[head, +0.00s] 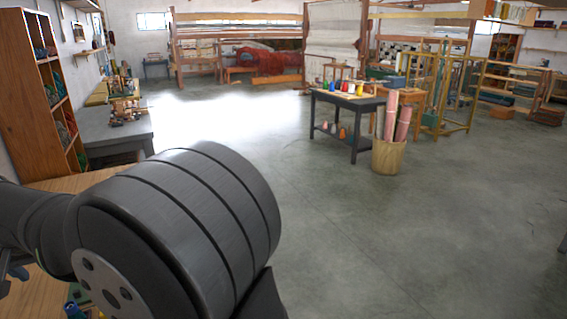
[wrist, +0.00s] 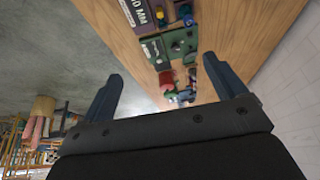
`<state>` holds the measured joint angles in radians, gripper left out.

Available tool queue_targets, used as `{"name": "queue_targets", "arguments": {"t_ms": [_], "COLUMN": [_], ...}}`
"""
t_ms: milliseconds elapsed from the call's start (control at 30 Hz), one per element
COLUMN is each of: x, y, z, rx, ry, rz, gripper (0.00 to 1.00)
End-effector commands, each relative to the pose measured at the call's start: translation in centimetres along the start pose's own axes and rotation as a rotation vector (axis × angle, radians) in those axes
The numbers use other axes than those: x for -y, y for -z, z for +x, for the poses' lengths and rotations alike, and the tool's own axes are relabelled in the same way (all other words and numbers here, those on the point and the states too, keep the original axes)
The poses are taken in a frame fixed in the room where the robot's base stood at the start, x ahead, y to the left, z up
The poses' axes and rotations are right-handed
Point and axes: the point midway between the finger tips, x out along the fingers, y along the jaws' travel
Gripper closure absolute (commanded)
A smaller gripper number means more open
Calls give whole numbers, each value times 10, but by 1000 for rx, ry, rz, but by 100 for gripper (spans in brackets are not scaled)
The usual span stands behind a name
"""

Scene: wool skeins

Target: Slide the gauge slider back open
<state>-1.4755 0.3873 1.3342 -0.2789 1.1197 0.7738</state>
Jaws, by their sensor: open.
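My gripper (wrist: 163,68) is open and empty in the wrist view, its two dark fingers wide apart. Beyond the fingers, a purple-grey piece with white "0 MM" lettering (wrist: 136,14), which may be the gauge, is cut off by the top edge. A gold knob and a blue knob show beside the lettering. A green piece with a dark knob (wrist: 178,46) lies next to it. I cannot tell which part is the slider or how far it stands open. In the head view my arm hides most of the work area.
A wooden tabletop (wrist: 225,25) runs across the wrist view. Small red, green and blue items (wrist: 175,88) lie between the fingers in the picture. In the head view, a dark table (head: 345,103) and a basket with pink rolls (head: 389,158) stand on open floor, well away.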

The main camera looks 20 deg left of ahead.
Motion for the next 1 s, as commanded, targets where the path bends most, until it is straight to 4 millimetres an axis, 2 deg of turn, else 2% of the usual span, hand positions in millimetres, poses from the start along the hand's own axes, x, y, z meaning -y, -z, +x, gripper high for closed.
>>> {"name": "queue_targets", "arguments": {"t_ms": [33,133,200,233,300,400,500,667,1000], "x": [0,1,2,2,2,1,0,0,0], "y": [0,2,3,3,3,2,1,0,0], "z": [7,37,68,81,109,138,155,170,239], "rx": [3,7,9,9,11,11,10,10,11], "ry": [-3,-8,-9,-9,-8,-5,-3,-2,-3], "rz": [0,-1,-1,0,0,1,1,0,0], "gripper": [22,41,55,58,58,58,58,58,58]}}
